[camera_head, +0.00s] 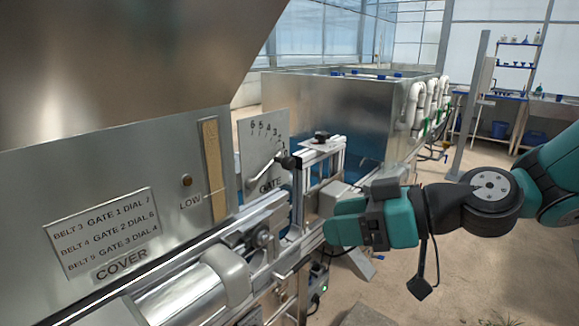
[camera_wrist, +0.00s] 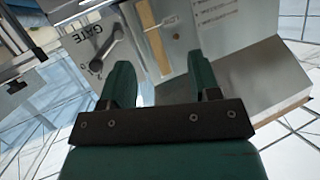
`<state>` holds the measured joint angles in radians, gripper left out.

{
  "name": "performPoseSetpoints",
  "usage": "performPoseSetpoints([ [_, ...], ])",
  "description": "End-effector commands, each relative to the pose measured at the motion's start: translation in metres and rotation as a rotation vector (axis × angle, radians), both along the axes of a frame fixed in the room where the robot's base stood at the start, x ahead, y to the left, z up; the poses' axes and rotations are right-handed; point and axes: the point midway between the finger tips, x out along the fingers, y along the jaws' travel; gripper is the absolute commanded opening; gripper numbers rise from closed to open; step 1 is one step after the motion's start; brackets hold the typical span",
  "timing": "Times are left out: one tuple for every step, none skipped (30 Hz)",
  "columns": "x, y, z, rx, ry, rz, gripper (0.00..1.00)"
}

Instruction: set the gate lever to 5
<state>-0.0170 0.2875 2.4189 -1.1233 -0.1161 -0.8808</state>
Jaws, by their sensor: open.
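The gate plate (camera_head: 250,135) is a grey panel with a curved number scale, 6 at the upper left and lower numbers down the right, and the word GATE below. The gate lever (camera_head: 266,171) is a pale bar with a dark knob at its right end, pointing right and slightly up, by the low end of the scale. In the wrist view the lever (camera_wrist: 104,53) shows tilted, left of and beyond my fingers. My gripper (camera_head: 331,222) is open and empty, to the right of and apart from the lever. Its two teal fingers show in the wrist view (camera_wrist: 160,72).
A metal frame post (camera_head: 298,200) and rail stand between plate and gripper. The cover panel (camera_head: 100,190) has a label reading gate 1 dial 7, gate 2 dial 6, gate 3 dial 4. A yellowish level strip (camera_head: 214,170) marked LOW is left of the plate.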

Motion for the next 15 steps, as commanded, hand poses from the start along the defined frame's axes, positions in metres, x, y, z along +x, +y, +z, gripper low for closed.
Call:
performPoseSetpoints([
  [0.024,-0.007,-0.004,0.072,-0.062,-0.057,0.56],
  [0.037,-0.011,-0.003,0.108,-0.106,-0.092,0.56],
  [0.052,-0.018,-0.002,0.146,-0.158,-0.141,0.56],
  [0.061,-0.024,-0.002,0.169,-0.190,-0.178,0.56],
  [0.070,-0.030,-0.002,0.187,-0.219,-0.211,0.56],
  [0.079,-0.036,-0.002,0.204,-0.250,-0.250,0.56],
  [0.085,-0.041,-0.002,0.214,-0.267,-0.275,0.56],
  [0.089,-0.045,-0.002,0.221,-0.284,-0.296,0.56],
  [0.094,-0.048,-0.002,0.226,-0.298,-0.316,0.56],
  [0.097,-0.049,-0.001,0.229,-0.305,-0.326,0.56],
  [0.099,-0.049,0.000,0.232,-0.309,-0.332,0.56],
  [0.102,-0.047,0.001,0.232,-0.313,-0.336,0.56],
  [0.105,-0.044,0.002,0.233,-0.315,-0.335,0.56],
  [0.107,-0.041,0.003,0.233,-0.315,-0.335,0.56],
  [0.110,-0.036,0.004,0.231,-0.313,-0.333,0.56],
])
